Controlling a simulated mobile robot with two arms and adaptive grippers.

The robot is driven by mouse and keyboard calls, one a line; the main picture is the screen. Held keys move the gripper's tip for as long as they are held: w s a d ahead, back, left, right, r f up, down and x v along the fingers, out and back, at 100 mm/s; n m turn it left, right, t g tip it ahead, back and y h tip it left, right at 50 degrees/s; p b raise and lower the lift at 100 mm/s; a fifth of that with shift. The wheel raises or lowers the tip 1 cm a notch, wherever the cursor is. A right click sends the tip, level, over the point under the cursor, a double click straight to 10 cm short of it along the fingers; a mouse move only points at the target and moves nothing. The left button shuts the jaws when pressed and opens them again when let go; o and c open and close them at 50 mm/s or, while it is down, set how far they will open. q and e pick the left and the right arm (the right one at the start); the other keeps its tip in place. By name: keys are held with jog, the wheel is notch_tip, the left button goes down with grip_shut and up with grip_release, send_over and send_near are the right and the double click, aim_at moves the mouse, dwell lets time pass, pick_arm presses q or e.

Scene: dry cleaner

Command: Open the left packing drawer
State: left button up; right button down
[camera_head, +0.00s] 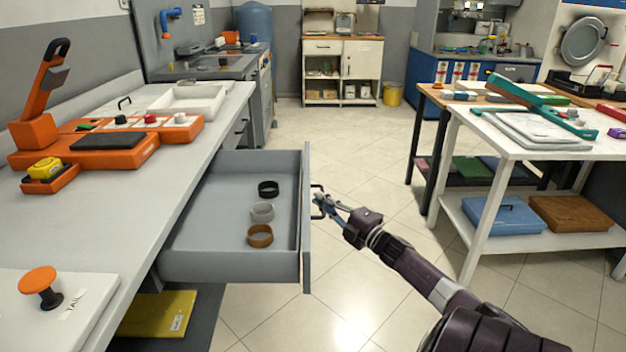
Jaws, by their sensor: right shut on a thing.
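The grey packing drawer (205,264) stands pulled out from under the long counter on the left. Black, grey and brown rings lie inside it. Its front panel (307,225) faces right and carries a dark handle (318,188) on its outer side. My right gripper (322,203) is at this handle, with its fingers shut on it. My right arm reaches in from the bottom right. My left gripper is not in view.
The counter (150,215) holds an orange device (110,145) and a white tray (190,100). A white table (520,150) with a lower shelf stands at right. Tiled floor (340,130) is free between them. A yellow folder (160,313) lies below the drawer.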

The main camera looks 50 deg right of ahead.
jog(key=shift+d+r, duration=0.1)
jog(key=shift+d, duration=0.05)
jog(key=c, duration=2.3)
grip_release()
jog(key=s, duration=0.4)
jog(key=s+f, duration=0.1)
jog(key=s, duration=0.3)
jog(key=s+a, duration=0.1)
jog(key=s, duration=0.3)
jog(key=shift+f, duration=0.35)
jog(key=shift+w, duration=0.1)
